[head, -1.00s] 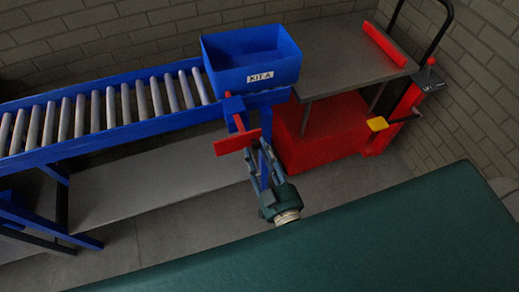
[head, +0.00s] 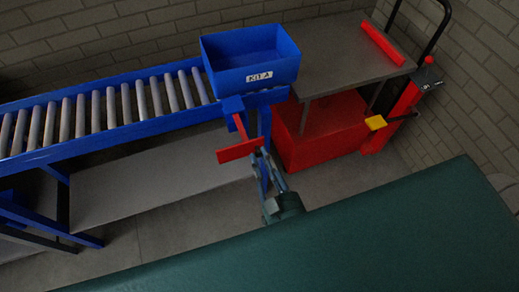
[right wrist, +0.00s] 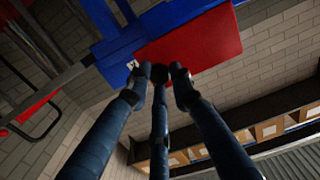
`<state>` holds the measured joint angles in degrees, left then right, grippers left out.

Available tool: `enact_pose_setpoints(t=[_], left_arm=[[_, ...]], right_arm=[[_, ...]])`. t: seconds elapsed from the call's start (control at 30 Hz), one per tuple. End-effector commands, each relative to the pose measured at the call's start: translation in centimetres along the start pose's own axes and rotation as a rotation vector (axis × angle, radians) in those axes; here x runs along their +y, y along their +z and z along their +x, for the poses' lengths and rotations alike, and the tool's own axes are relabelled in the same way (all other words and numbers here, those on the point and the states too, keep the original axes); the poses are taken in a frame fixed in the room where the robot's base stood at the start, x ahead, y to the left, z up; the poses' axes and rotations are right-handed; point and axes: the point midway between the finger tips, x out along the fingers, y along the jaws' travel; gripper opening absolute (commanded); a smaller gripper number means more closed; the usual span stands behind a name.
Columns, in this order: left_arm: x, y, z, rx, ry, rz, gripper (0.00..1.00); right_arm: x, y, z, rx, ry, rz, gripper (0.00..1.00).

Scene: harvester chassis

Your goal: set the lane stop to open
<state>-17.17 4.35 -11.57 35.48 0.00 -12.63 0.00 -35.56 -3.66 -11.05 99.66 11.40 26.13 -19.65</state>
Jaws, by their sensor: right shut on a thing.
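The lane stop is a red plate (head: 240,150) on a red bar, held by a blue block (head: 233,104) at the right end of the roller conveyor. My right gripper (head: 262,153) is at the right end of the red plate, shut on it. Its wrist is partly hidden behind a green surface at the bottom of the head view. In the right wrist view the fingertips (right wrist: 158,74) are at the lower edge of the red plate (right wrist: 190,42), beside the blue block (right wrist: 135,30). The exact contact is hard to see. My left gripper is not in view.
A blue bin marked KIT A (head: 250,62) stands on the end of the roller conveyor (head: 108,112). To its right is a red lift cart with a grey top (head: 350,60), a red bar and a yellow pedal (head: 376,122).

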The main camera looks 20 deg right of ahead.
Motion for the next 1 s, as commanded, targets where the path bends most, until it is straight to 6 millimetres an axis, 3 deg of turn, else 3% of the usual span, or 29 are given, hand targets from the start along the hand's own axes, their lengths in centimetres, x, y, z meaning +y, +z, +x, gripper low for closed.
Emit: enact_pose_setpoints(t=[0.23,0.27,0.33,0.7,0.87,1.0], left_arm=[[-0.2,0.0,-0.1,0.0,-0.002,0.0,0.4],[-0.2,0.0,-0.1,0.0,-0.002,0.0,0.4],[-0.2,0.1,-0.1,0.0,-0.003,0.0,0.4],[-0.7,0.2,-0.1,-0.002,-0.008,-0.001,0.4],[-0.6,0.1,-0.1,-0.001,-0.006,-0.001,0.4],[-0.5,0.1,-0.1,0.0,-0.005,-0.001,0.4]], right_arm=[[-0.1,-0.3,-0.1,0.006,-0.001,0.001,0.0],[-0.1,-0.3,-0.1,0.007,-0.001,0.001,0.25],[-0.1,-0.3,0.0,0.007,-0.001,0.001,0.38],[-0.1,0.0,-0.7,0.001,-0.001,0.0,0.38],[-0.1,0.0,-3.1,-0.002,-0.002,0.0,0.38],[-0.1,0.0,-6.3,-0.002,-0.002,0.0,0.38]])
